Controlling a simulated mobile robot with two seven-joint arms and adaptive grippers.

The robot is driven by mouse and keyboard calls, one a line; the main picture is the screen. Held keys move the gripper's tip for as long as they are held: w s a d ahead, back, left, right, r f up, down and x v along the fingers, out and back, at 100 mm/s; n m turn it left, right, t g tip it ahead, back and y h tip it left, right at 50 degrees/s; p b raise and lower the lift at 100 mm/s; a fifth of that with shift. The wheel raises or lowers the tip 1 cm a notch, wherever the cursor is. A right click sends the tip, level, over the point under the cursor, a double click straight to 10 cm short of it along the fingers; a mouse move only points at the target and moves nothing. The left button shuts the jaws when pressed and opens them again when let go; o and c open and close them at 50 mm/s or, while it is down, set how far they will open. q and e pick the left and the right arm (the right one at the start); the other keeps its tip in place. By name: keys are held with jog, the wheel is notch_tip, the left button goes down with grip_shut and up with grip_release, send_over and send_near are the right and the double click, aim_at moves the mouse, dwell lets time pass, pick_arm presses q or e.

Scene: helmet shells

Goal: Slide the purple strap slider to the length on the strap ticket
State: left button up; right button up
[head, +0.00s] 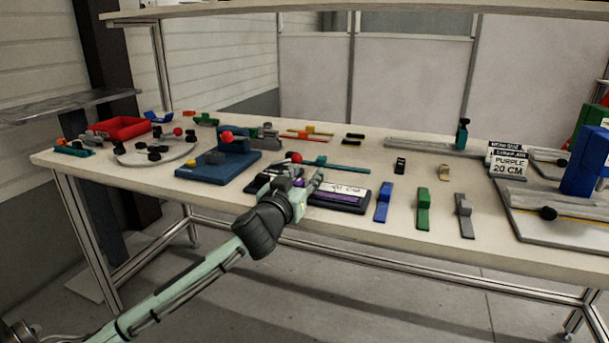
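The strap ticket (508,163) stands at the back right of the table and reads "PURPLE 20 CM". A dark strap unit with a purple edge (338,206) lies near the table's front edge. A white label on it appears to read "20 CM". A small purple part (298,182), perhaps the slider, shows at the fingers of my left gripper (306,184). That gripper is low over the left part of the unit and hides some of it. I cannot tell whether its fingers are shut on the purple part. My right gripper is out of view.
A grey plate (570,230) with a blue block (585,163) fills the right end.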

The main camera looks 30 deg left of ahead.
aim_at(337, 187)
pick_arm(q)
jog(key=shift+c, duration=0.3)
grip_shut()
jog(key=d, duration=0.2)
jog(key=w+d, duration=0.1)
jog(key=d, duration=0.4)
jog(key=shift+w, duration=0.35)
jog(key=shift+d, duration=0.2)
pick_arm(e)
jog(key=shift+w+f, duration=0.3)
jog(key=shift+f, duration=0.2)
